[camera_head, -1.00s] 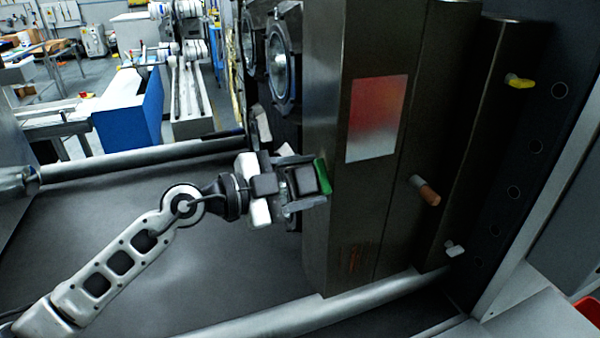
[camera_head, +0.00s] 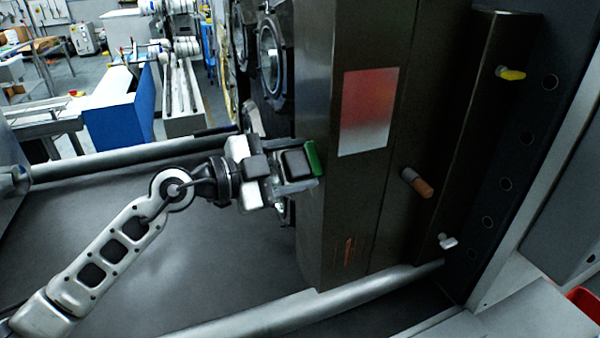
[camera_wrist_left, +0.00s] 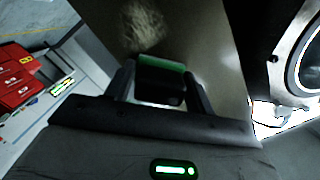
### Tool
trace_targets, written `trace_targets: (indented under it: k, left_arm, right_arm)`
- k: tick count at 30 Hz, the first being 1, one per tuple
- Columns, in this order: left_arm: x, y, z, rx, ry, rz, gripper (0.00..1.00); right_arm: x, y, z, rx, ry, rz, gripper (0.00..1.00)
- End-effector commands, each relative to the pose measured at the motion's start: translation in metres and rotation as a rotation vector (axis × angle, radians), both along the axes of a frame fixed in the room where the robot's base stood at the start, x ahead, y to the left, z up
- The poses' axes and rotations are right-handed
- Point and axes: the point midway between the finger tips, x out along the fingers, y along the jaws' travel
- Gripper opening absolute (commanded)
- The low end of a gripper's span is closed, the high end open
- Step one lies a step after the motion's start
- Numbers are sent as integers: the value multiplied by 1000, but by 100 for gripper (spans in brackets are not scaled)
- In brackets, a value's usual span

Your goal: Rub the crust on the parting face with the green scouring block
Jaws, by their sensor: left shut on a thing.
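My left gripper (camera_head: 300,168) is shut on the scouring block (camera_head: 312,158), a dark block with a green face. The green face is turned to the tall dark metal block, at or very near its left side. In the left wrist view the scouring block (camera_wrist_left: 161,70) sits between the two fingers, its green edge toward a brownish metal face (camera_wrist_left: 190,30). A pale, rough crust patch (camera_wrist_left: 142,25) shows on that face just beyond the block. I cannot tell whether the green face touches the metal. My right gripper is not in view.
A red-to-white plate (camera_head: 367,112) is on the dark block's front. An orange-brown handle (camera_head: 417,183), a yellow knob (camera_head: 511,73) and a white knob (camera_head: 447,241) stick out to the right. Round dark fittings (camera_head: 270,62) stand behind the gripper. A metal rail (camera_head: 300,305) runs below.

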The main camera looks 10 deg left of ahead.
Motion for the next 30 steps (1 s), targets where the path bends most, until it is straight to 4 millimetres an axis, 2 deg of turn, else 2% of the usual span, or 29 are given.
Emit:
trace_targets:
  k: [10,21,30]
  left_arm:
    - [13,9,0,1,0,-1,36]
    - [40,24,0,1,-2,1,36]
    - [43,27,1,0,-3,2,36]
  right_arm:
    - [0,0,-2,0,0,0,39]
    - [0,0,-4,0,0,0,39]
    - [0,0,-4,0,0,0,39]
